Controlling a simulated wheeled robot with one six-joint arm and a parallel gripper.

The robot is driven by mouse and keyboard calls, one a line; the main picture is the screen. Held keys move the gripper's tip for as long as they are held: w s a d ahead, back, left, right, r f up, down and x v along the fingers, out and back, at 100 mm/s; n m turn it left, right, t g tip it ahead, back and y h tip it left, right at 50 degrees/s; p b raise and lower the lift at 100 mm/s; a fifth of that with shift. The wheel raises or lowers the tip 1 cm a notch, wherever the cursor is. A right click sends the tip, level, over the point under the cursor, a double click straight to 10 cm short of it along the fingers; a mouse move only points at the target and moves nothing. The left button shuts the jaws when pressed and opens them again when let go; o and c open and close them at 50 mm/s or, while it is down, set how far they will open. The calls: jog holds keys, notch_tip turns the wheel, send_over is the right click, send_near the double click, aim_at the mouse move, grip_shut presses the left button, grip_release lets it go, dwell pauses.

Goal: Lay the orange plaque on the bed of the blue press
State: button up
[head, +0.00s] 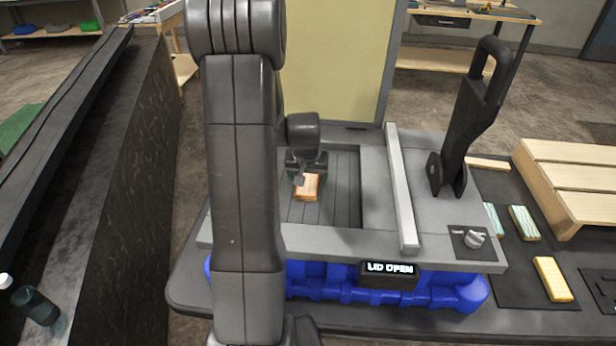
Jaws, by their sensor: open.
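The blue press (330,283) stands on a dark table, with a grey top and a recessed slatted bed (340,205). Its small display (388,268) reads "LID OPEN". The orange plaque (307,190) is at the bed, in its left part as I see it. My gripper (304,176) is open, right at the far end of the plaque. I cannot tell whether the fingers still touch the plaque. My arm hides the left side of the press and part of the bed.
A tall black lever (472,120) rises at the press's right, beside a knob (474,239). A pale rail (402,190) crosses the top. A yellow block (553,279), a striped block (524,222) and a wooden pallet (575,180) lie to the right.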

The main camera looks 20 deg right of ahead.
jog(key=b+v, duration=0.1)
jog(key=v, duration=1.1)
jog(key=shift+a, duration=0.1)
jog(key=shift+c, duration=0.5)
dwell(0.6)
